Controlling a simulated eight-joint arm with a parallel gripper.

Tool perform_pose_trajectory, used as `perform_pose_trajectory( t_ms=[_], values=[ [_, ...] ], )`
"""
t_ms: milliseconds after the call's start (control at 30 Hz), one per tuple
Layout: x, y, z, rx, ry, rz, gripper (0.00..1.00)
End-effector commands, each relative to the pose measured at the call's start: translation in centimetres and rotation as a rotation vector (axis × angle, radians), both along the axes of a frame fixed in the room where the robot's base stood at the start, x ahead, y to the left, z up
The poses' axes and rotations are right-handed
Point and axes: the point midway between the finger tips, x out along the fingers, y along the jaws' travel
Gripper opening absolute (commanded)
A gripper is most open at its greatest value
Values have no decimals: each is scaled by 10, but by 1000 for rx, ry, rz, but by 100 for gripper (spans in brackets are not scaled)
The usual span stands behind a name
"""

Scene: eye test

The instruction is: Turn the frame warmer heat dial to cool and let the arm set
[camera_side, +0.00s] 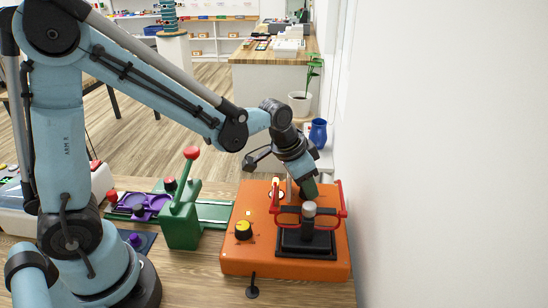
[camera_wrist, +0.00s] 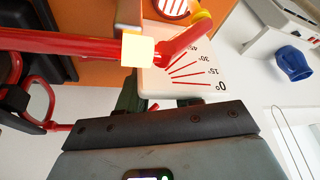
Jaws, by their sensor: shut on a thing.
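The orange frame warmer (camera_side: 237,258) stands on the wooden bench in the side view. A red spectacle frame (camera_side: 322,214) sits over the black holder. My gripper (camera_side: 311,188) is down at the back of the frame, away from the dial. In the wrist view one red arm (camera_wrist: 60,43) crosses to a bent end beside the white angle scale (camera_wrist: 195,72). My gripper (camera_wrist: 155,98) is shut on the red arm; the grip is mostly hidden.
A green lever stand (camera_side: 181,220) with a red ball is left of the warmer. A white wall closes off the right. A blue vase (camera_side: 318,133) and a potted plant (camera_side: 301,100) are behind. A small black foot (camera_side: 252,291) is in front.

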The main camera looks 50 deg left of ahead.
Motion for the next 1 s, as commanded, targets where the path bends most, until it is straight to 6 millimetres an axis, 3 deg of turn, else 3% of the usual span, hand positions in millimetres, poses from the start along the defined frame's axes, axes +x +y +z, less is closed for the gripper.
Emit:
perform_pose_trajectory(
  t_ms=[700,1000],
  values=[
    [1,-3,0,4,-3,633,3],
    [1,-3,0,5,-2,827,3]
  ],
)
